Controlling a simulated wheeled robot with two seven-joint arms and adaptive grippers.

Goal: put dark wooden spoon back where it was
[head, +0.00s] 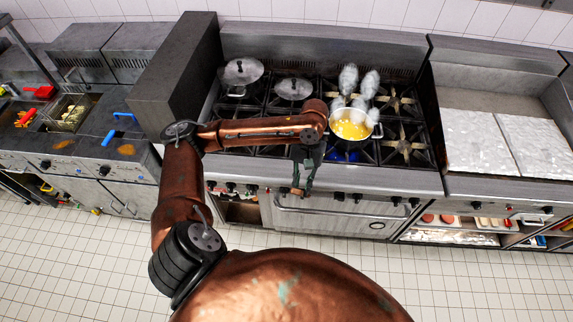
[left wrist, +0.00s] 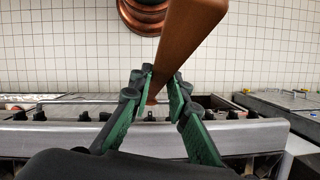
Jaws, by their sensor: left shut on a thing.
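My left gripper (head: 302,180) hangs at the front edge of the stove in the head view, fingers pointing down. It is shut on the dark wooden spoon (head: 297,192), and only a small brown piece of the spoon shows there. In the left wrist view the spoon (left wrist: 186,38) is a brown wooden length running up out of the frame, with its lower end between the green fingers of the gripper (left wrist: 160,84). The other end of the spoon is cut off by the frame. My right gripper is not in view.
A steaming pot with yellow contents (head: 351,128) stands on the stove just right of my arm. Two lidded pots (head: 242,72) (head: 293,88) stand at the back left. Fryers (head: 75,150) are left, a flat griddle (head: 475,142) right. Open shelves (head: 470,238) with food trays sit below it.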

